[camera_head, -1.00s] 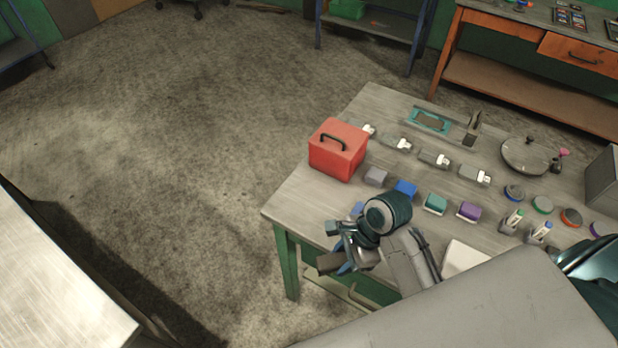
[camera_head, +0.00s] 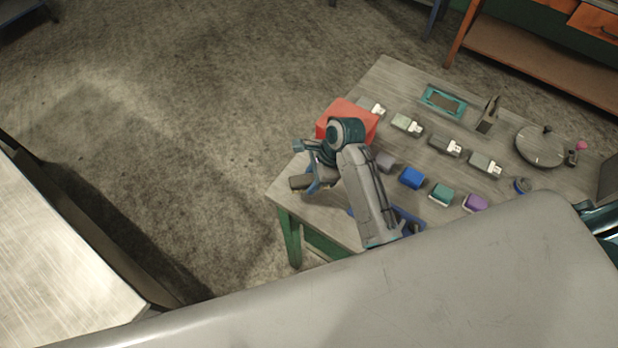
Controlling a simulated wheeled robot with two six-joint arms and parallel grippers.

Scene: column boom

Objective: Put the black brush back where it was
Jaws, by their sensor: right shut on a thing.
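My right gripper (camera_head: 312,178) is over the left corner of the grey table, beside the red box (camera_head: 350,112). It is shut on a dark block, which looks like the black brush (camera_head: 300,182); its jaws hide part of it. My right arm hides the table left of the blue block. My left gripper is out of view.
Behind the blocks is a row of grey items with white tips (camera_head: 445,147). A teal frame (camera_head: 442,101) and a round disc (camera_head: 540,147) lie farther back. A blue thing (camera_head: 408,217) shows partly under my arm. A pale surface (camera_head: 60,270) stands at the lower left.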

